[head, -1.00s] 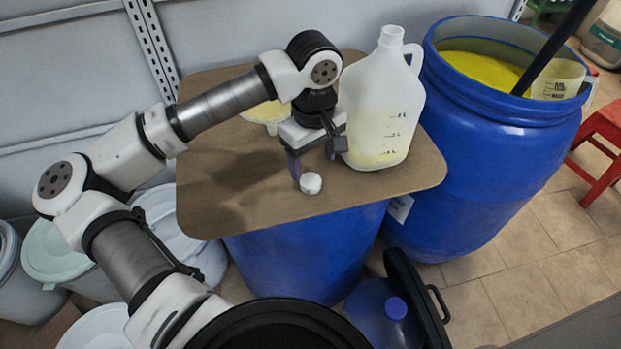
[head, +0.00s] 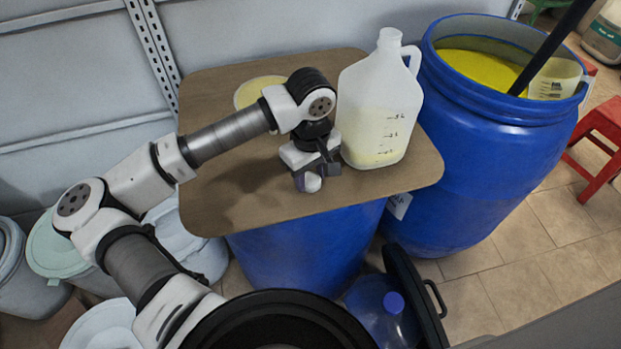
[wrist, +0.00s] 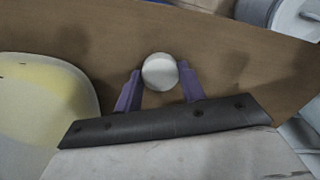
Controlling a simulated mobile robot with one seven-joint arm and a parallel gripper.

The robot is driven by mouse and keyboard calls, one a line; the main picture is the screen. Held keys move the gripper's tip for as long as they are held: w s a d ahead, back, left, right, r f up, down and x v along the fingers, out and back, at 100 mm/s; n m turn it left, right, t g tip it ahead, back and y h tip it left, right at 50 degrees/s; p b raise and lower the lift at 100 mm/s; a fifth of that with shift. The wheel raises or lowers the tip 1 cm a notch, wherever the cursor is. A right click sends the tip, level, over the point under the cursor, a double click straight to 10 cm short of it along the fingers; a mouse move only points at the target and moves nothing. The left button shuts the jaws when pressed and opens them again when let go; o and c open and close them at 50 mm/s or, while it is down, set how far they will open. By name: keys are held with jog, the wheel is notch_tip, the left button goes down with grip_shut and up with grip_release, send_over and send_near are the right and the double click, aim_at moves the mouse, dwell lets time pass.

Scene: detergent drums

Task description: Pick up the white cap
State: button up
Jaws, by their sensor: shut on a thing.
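The white cap (head: 312,183) is at the tip of my gripper, above the front part of the brown board (head: 232,203). In the wrist view the round cap (wrist: 160,72) sits between the two purple fingertips of my gripper (wrist: 160,82), which is shut on it. In the head view my gripper (head: 309,180) points down and its fingers partly hide behind the cap and wrist. I cannot tell whether the cap still touches the board.
A translucent jug (head: 382,105) with pale yellow liquid stands close to the right of my gripper. A yellowish round container (head: 257,92) is behind my arm. A large blue drum (head: 480,150) stands to the right. The board's left front is clear.

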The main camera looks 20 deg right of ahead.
aim_at(312, 179)
jog(key=shift+c, duration=0.2)
notch_tip(312, 179, up, 20)
jog(key=b, duration=0.3)
dwell(0.3)
jog(key=shift+d, duration=0.2)
